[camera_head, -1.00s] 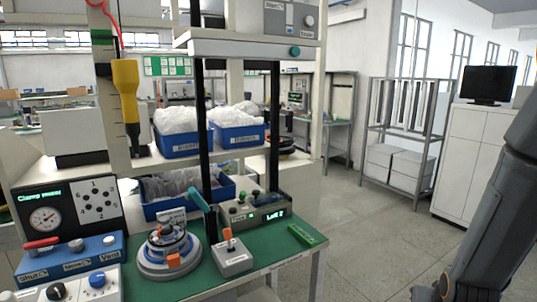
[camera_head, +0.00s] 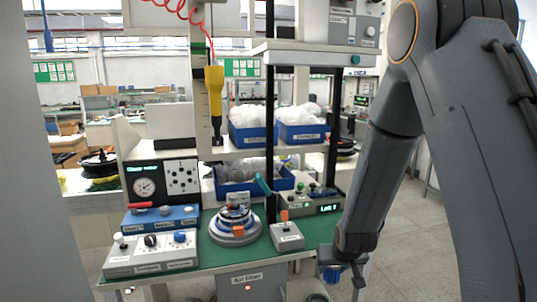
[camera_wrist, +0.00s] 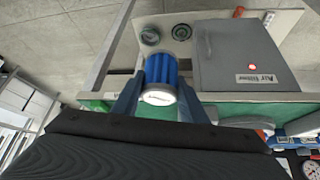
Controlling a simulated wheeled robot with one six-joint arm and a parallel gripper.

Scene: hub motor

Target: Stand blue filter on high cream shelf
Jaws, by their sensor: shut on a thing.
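The blue filter (camera_wrist: 160,75) is a ribbed blue cylinder with a pale end cap. My gripper (camera_wrist: 158,92) is shut on it, one finger on each side, in the wrist view. In the head view my gripper (camera_head: 350,273) is low at the bench's front right, with part of the blue filter (camera_head: 331,275) showing beside it. The high cream shelf (camera_head: 300,50) spans the top of the bench on black posts, well above my gripper. A grey control unit (camera_head: 352,22) stands on its right part.
The green bench top (camera_head: 205,250) holds a round motor fixture (camera_head: 235,225), a lever box (camera_head: 287,237) and a switch box (camera_head: 150,258). A yellow tool (camera_head: 215,92) hangs before the shelves. Blue bins (camera_head: 253,135) fill the middle shelf. A grey box labelled Air filter (camera_wrist: 235,55) is under the bench.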

